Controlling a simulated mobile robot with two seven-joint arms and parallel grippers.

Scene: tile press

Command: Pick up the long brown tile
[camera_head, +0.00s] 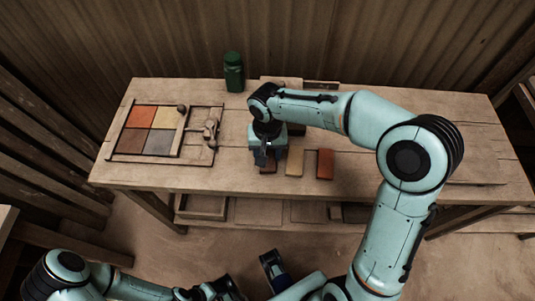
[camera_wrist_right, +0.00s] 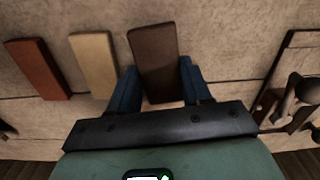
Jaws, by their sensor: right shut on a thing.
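The long brown tile (camera_wrist_right: 154,50) is between the two fingers of my right gripper (camera_wrist_right: 158,88) in the right wrist view. The gripper is shut on it, and one end of the tile sticks out past the fingers. In the head view my right gripper (camera_head: 264,158) points down at the front middle of the bench and mostly hides the brown tile. My left arm (camera_head: 70,264) is low at the bottom left, off the bench. Its gripper is partly cut off at the bottom edge, and its jaw state is unclear.
A beige tile (camera_head: 293,163) and a red tile (camera_head: 325,164) lie to the right of my right gripper on the bench (camera_head: 420,160). A framed board (camera_head: 119,130) with four coloured squares and a wooden press mechanism (camera_head: 209,130) is at left. A green jar (camera_head: 233,72) stands behind.

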